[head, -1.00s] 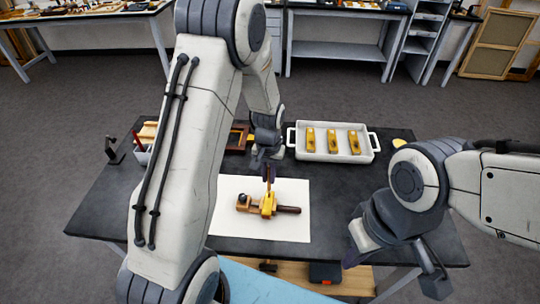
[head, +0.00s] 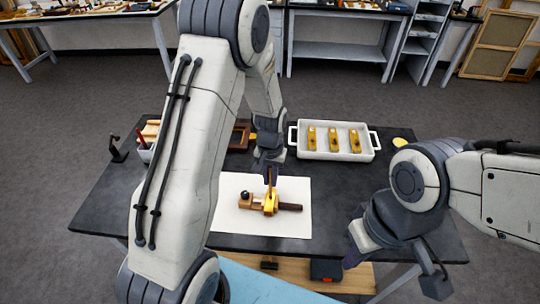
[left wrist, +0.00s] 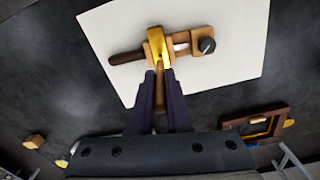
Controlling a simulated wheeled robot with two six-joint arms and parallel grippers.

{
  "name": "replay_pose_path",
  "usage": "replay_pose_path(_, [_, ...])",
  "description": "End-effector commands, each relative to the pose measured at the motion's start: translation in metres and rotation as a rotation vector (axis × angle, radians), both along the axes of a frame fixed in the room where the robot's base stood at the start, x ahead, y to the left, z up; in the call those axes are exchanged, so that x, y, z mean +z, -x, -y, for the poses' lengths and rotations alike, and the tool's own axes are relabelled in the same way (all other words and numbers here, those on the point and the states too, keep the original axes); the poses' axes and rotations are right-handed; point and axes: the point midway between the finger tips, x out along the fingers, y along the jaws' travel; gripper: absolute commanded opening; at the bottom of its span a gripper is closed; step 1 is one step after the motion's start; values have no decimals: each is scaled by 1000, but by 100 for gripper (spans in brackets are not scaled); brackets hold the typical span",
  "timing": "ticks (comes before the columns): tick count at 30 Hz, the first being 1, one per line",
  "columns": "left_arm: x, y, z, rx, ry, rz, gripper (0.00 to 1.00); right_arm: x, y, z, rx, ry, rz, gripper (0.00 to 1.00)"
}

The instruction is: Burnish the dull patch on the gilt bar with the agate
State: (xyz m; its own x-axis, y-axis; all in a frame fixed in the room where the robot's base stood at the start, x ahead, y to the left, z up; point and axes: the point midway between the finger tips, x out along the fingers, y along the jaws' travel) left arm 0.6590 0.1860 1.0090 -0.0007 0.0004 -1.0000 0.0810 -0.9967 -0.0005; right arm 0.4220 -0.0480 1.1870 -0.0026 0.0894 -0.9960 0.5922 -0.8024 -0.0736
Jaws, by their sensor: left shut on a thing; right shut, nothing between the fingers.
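The gilt bar (head: 271,203) is a short yellow-gold piece in a wooden holder (head: 248,201) with a black knob and a dark handle, on a white sheet. It also shows in the left wrist view (left wrist: 155,42). My left gripper (head: 270,176) is shut on a slim tan-handled tool, the agate burnisher (left wrist: 160,84), just above the bar. The tool's tip reaches the bar in the picture; I cannot tell if it touches. The dull patch cannot be made out. My right gripper (head: 354,256) is shut and empty, off to the right by the table's front edge.
A white tray (head: 374,153) with three gilt pieces stands behind the sheet (head: 296,228). A dark wooden frame (left wrist: 276,122) lies to the left of the tray in the head view. The dark tabletop (head: 345,190) is clear right of the sheet.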

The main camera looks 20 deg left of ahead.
Motion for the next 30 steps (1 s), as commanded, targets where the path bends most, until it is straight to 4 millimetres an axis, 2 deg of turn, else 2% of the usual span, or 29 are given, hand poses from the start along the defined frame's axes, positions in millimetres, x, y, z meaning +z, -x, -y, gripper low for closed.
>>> replay_pose_path(3, [23, -1, 1, -1, 0, 5, 0, 14, 0, 0, 2, -1, 1, 0])
replay_pose_path(21, [74, -1, 3, -5, 0, 0, 0, 58, 0, 0, 10, -1, 2, 0])
replay_pose_path(30, [79, -1, 4, -6, 0, 0, 0, 62, 0, 0, 11, -1, 2, 0])
